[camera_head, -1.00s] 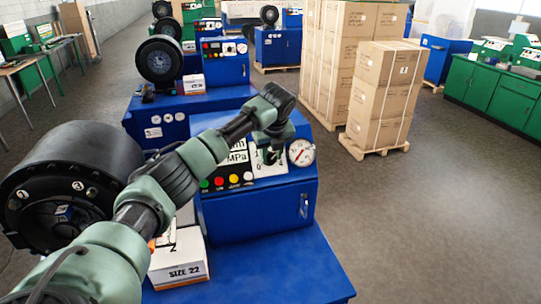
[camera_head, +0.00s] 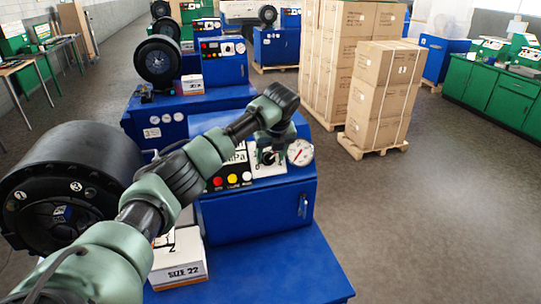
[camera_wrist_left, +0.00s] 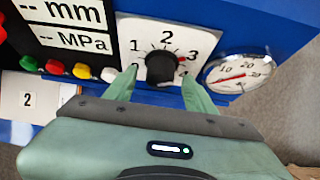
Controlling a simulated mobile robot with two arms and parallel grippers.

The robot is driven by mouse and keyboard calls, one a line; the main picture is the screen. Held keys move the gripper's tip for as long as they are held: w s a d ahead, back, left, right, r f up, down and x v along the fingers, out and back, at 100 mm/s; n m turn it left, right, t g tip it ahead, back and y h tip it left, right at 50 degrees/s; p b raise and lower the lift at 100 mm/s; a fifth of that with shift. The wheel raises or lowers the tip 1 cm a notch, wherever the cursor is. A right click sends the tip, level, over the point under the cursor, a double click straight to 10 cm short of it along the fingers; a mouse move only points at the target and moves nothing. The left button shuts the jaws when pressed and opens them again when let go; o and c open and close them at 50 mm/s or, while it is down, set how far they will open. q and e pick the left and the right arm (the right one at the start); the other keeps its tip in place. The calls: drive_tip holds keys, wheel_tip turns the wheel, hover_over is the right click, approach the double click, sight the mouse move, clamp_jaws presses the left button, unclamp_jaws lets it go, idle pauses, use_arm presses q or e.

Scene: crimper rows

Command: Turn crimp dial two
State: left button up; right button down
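The crimp dial is a black round knob (camera_wrist_left: 161,67) on a white plate (camera_wrist_left: 148,32) with numbers 1, 2 and 3 showing. Its red mark points right, towards the 3. In the head view the plate (camera_head: 281,164) shows below my gripper, which partly hides the knob. My left gripper (camera_wrist_left: 160,74) is open, with one green fingertip on each side of the knob and a visible gap to it. In the head view the left gripper (camera_head: 268,150) hangs over the dial panel of the nearest blue machine (camera_head: 258,212). My right gripper is in neither view.
A pressure gauge (camera_wrist_left: 238,74) sits right of the dial. Coloured buttons (camera_wrist_left: 82,70) and mm and MPa displays (camera_wrist_left: 75,27) lie left. A SIZE 22 box (camera_head: 180,268) stands in front. More blue machines (camera_head: 185,100) and stacked cartons (camera_head: 383,95) stand behind.

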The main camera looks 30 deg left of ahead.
use_arm(q)
drive_tip(key=shift+r, duration=0.1)
drive_tip(key=b+v, duration=0.3)
drive_tip(key=v, duration=0.4)
drive_tip(key=shift+r, duration=0.35)
